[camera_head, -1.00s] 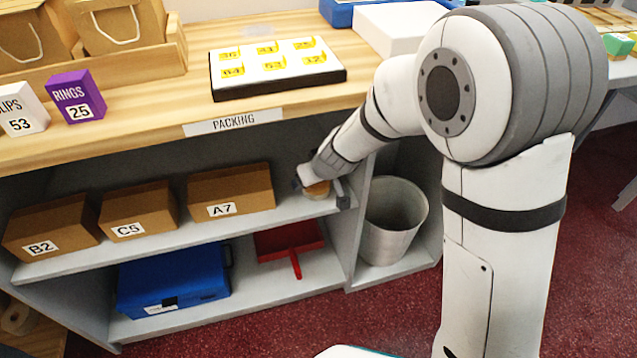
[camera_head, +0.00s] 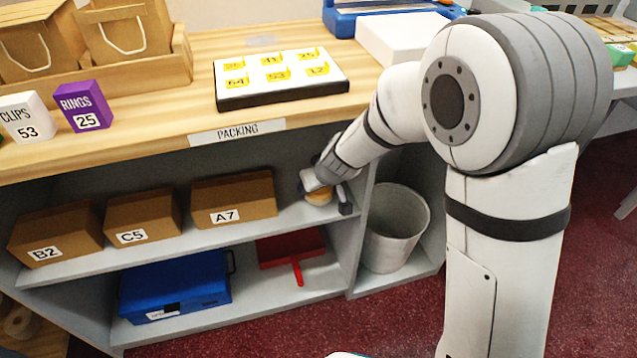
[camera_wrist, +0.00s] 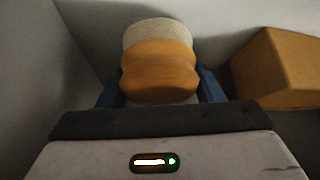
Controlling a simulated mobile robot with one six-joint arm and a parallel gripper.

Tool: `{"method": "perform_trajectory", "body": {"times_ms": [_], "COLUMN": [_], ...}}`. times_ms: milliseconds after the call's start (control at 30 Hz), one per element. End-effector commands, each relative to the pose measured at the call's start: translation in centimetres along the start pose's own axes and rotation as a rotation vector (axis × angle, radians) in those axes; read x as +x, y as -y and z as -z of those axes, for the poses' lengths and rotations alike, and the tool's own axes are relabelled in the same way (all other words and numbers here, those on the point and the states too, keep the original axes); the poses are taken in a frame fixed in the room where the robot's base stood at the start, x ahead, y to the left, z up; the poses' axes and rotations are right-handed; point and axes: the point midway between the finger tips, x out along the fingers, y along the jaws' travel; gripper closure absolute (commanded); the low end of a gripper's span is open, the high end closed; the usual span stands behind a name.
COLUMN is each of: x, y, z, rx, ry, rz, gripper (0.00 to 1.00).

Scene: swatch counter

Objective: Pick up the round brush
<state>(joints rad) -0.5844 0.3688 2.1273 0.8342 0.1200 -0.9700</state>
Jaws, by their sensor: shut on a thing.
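The round brush (camera_wrist: 158,72) has an orange-brown wooden body and a pale bristle end. It fills the space between the two blue fingers of my gripper (camera_wrist: 160,90) in the wrist view, and the fingers are shut on it. In the head view the brush (camera_head: 319,197) shows as a small tan piece under my gripper (camera_head: 325,189), at the right end of the middle shelf, below the counter. I cannot tell whether the brush touches the shelf.
A brown box marked A7 (camera_head: 233,200) stands left of my gripper, with boxes C5 (camera_head: 143,217) and B2 (camera_head: 55,235) further left. A grey bin (camera_head: 396,230) stands to the right, past the shelf's side panel. The counter edge with the PACKING label (camera_head: 237,132) is above.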

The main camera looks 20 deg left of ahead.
Motion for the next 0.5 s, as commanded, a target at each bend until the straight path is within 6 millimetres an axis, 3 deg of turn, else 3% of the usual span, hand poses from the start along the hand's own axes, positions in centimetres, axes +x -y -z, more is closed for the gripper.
{"method": "perform_trajectory", "body": {"times_ms": [67, 233, 500], "x": [-0.9, -1.9, -5.3], "y": [0.0, -0.1, -0.1], "z": [0.4, -2.6, -7.8], "rx": [-0.001, 0.002, 0.002], "ry": [-0.001, -0.003, -0.003], "rz": [0.000, -0.001, -0.002], "gripper": [0.65, 0.65, 0.65]}}
